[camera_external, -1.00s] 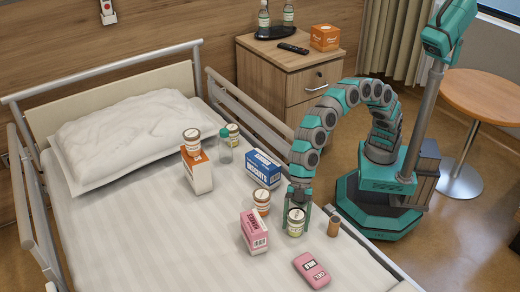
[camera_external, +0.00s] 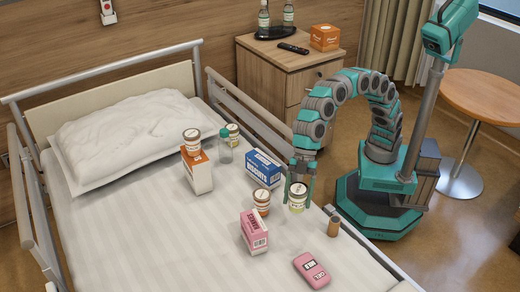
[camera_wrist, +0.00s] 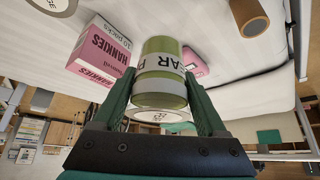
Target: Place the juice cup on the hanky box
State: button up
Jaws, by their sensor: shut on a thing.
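My gripper (camera_external: 299,194) is shut on a white-lidded cup with a green label (camera_external: 297,205), holding it above the bed. In the wrist view the cup (camera_wrist: 160,72) sits between both fingers (camera_wrist: 163,102), with part of a word ending in "AR P" showing. I cannot read the word juice on it. The pink and white hanky box (camera_external: 254,232) stands on the bed, left of and nearer the camera than the cup. It also shows in the wrist view (camera_wrist: 98,50), marked "HANKIES", apart from my fingers. Nothing is seen on its top.
An orange-labelled cup (camera_external: 261,202) stands close left of the held cup. A brown cylinder (camera_external: 333,227) and a pink packet (camera_external: 311,270) are nearby. A blue biscuit box (camera_external: 262,168) and an orange-and-white box (camera_external: 197,173) with a cup on top (camera_external: 191,142) stand farther back.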

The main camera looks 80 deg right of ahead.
jog(key=w+d+r+m+t+h+p, duration=0.1)
jog(key=w+d+r+m+t+p, duration=0.1)
jog(key=d+r+m+t, duration=0.25)
jog(key=m+p, duration=0.2)
send_over(254, 221)
jog(key=s+d, duration=0.2)
jog(key=shift+w+a+f+g, duration=0.1)
jog(key=shift+w+f+g, duration=0.15)
jog(key=shift+g, duration=0.2)
jog(key=shift+w+a+p, duration=0.35)
jog(key=shift+a+p, duration=0.1)
jog(key=shift+a, duration=0.1)
jog(key=shift+w+a+f, duration=0.15)
jog(key=shift+w+a, duration=0.25)
jog(key=shift+a, duration=0.05)
jog(key=shift+p, duration=0.3)
jog(key=shift+f, duration=1.75)
jog(key=shift+f, duration=0.15)
